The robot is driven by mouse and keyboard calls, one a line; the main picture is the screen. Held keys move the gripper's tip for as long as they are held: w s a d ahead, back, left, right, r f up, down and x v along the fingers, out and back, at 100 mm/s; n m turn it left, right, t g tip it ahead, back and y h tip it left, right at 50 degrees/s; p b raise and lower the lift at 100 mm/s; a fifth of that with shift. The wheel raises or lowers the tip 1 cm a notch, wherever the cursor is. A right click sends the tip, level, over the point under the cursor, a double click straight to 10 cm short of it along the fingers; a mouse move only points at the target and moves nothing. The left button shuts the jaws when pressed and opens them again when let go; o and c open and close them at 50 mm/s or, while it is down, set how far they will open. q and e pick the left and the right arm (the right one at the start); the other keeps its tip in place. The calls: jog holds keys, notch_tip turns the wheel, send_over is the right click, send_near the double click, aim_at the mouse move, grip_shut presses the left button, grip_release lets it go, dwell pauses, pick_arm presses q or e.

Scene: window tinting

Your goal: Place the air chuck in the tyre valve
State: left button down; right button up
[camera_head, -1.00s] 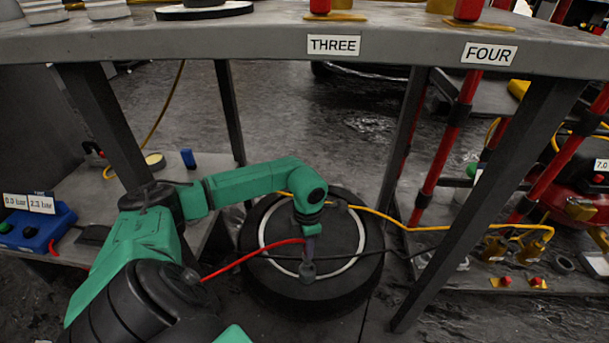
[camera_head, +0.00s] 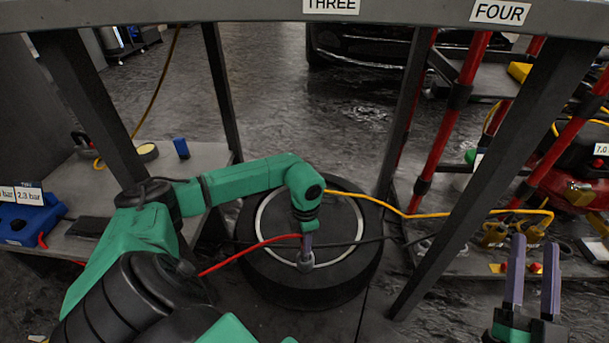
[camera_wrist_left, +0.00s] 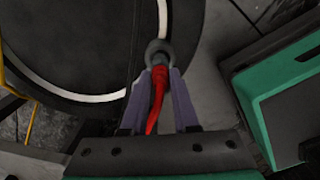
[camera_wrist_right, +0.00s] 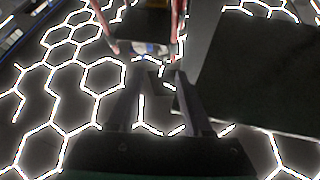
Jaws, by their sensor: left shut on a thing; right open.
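The tyre (camera_head: 330,285) lies flat on the floor under the table, with a white ring on its upper side. My left gripper (camera_head: 305,258) is above the front part of the tyre. It is shut on the air chuck (camera_wrist_left: 158,52), a dark round head with a red hose (camera_wrist_left: 155,110) running back between the fingers. The chuck head overlaps the white ring in the left wrist view; whether it touches the tyre I cannot tell. The valve cannot be made out and may be hidden by the chuck. My right gripper (camera_head: 530,275) is open and empty at the lower right.
The table edge (camera_head: 200,12) and its legs frame the tyre, with a dark leg (camera_head: 500,180) to the right. A blue inflator box (camera_head: 30,222) is at left. A low shelf with yellow and red fittings (camera_head: 500,235) and a red compressor (camera_head: 570,170) are at right.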

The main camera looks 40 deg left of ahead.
pick_arm(q)
jog(key=shift+f+b, duration=0.4)
jog(key=shift+f, duration=0.25)
pick_arm(e)
notch_tip(320, 180, up, 10)
jog(key=s+d+n+t+y, duration=0.1)
jog(key=t, duration=0.2)
jog(key=shift+s+y, duration=0.35)
jog(key=shift+y, duration=0.05)
pick_arm(q)
jog(key=shift+f, duration=0.1)
pick_arm(e)
jog(key=shift+s+d+r+y, duration=0.1)
jog(key=shift+r+y, duration=0.15)
jog(key=shift+y, duration=0.05)
jog(key=shift+r, duration=0.15)
pick_arm(q)
jog(key=c, duration=0.7)
grip_release()
pick_arm(e)
jog(key=shift+s+d+r, duration=0.1)
jog(key=shift+s+r, duration=0.1)
jog(key=shift+r, duration=0.1)
